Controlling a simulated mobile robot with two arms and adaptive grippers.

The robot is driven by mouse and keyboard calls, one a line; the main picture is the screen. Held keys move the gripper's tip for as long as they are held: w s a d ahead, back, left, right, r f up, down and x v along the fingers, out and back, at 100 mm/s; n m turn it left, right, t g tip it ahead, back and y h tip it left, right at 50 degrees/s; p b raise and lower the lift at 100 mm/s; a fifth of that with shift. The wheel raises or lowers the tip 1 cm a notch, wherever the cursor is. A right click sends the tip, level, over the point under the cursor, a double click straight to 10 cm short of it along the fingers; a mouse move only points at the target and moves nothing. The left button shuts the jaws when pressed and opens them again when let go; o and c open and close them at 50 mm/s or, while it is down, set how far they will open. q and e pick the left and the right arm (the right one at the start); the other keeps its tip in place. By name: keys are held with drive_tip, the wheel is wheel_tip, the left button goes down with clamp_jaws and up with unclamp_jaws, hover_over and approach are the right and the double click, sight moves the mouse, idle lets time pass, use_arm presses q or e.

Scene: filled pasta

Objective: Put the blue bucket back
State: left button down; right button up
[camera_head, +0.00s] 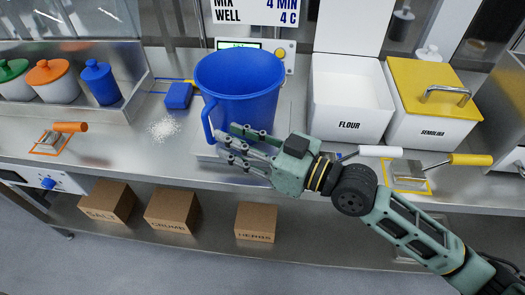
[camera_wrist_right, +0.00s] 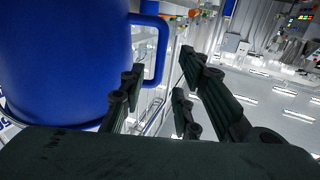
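The large blue bucket (camera_head: 240,85), with a side handle (camera_head: 208,120), stands upright on a flat silver scale (camera_head: 207,151) on the steel counter. In the right wrist view, the bucket (camera_wrist_right: 65,60) fills the left side and its handle (camera_wrist_right: 162,50) shows beyond my fingers. My right gripper (camera_head: 232,146) reaches in from the right, in front of the bucket's lower part, near the handle. Its fingers (camera_wrist_right: 160,105) are spread apart, with nothing clearly gripped. I cannot tell whether they touch the bucket. My left gripper is out of view.
Lidded canisters, including a small blue one (camera_head: 101,84), stand at the left. A small blue block (camera_head: 179,95) and white grains (camera_head: 163,129) lie left of the bucket. White flour (camera_head: 349,97) and yellow-lidded semolina (camera_head: 430,100) bins stand at the right. Cardboard boxes (camera_head: 173,209) sit below.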

drive_tip(key=b+v, duration=0.2)
drive_tip(key=v, duration=0.5)
idle(0.5)
